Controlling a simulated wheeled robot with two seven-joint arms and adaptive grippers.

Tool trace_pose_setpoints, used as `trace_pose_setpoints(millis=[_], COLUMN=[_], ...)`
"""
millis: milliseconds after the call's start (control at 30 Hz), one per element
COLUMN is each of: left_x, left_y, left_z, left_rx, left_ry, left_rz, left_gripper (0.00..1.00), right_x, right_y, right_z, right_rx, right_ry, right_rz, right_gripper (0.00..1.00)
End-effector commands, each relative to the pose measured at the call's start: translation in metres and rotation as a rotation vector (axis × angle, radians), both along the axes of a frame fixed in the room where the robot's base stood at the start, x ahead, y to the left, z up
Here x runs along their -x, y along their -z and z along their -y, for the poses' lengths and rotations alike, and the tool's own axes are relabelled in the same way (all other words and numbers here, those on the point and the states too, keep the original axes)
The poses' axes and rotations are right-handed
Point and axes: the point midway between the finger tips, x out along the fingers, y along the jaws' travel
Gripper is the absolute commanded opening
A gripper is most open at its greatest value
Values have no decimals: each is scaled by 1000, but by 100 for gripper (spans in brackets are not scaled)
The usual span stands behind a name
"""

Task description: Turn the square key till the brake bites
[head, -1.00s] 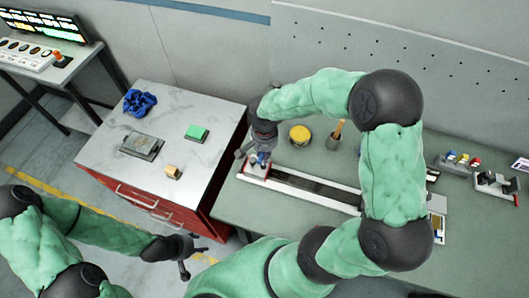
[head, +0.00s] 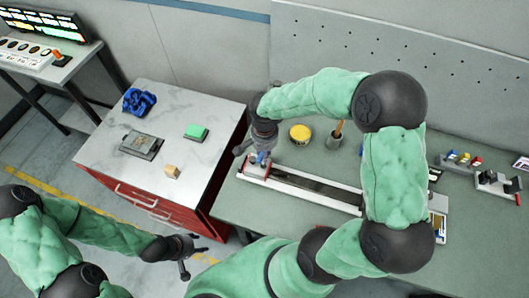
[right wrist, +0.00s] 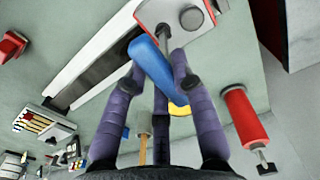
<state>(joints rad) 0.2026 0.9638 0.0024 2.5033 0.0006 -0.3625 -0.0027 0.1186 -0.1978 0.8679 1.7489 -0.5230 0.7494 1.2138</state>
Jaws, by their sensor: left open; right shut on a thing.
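The square key has a blue handle (right wrist: 152,62) and a grey metal shaft. In the right wrist view the shaft meets the end plate (right wrist: 150,12) of the magazine, beside a dark round knob (right wrist: 191,18). My right gripper (right wrist: 160,82) is shut on the blue handle, with its purple fingers around it. In the head view my right gripper (head: 258,152) is over the left end of the long white-railed magazine (head: 315,192), and hides most of the key. My left gripper (head: 188,256) is open and empty, low in front of the red cabinet.
The cabinet top (head: 205,162) holds a green block, a wooden block, a grey plate and a blue thing.

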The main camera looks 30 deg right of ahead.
Motion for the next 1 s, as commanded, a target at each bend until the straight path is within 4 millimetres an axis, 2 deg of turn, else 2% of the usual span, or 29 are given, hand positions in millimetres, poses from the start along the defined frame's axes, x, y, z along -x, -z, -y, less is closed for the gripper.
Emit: trace_pose_setpoints(millis=[600, 1000], left_x=[0, 0], left_y=[17, 17], left_z=[0, 0], left_rx=[0, 0], left_ry=[0, 0], left_rz=[0, 0], left_gripper=[51, 51], right_x=[1, 1], right_y=[1, 1], right_z=[0, -1], right_rx=[1, 1], right_ry=[163, 186], right_rz=[0, -2], right_gripper=[0, 0])
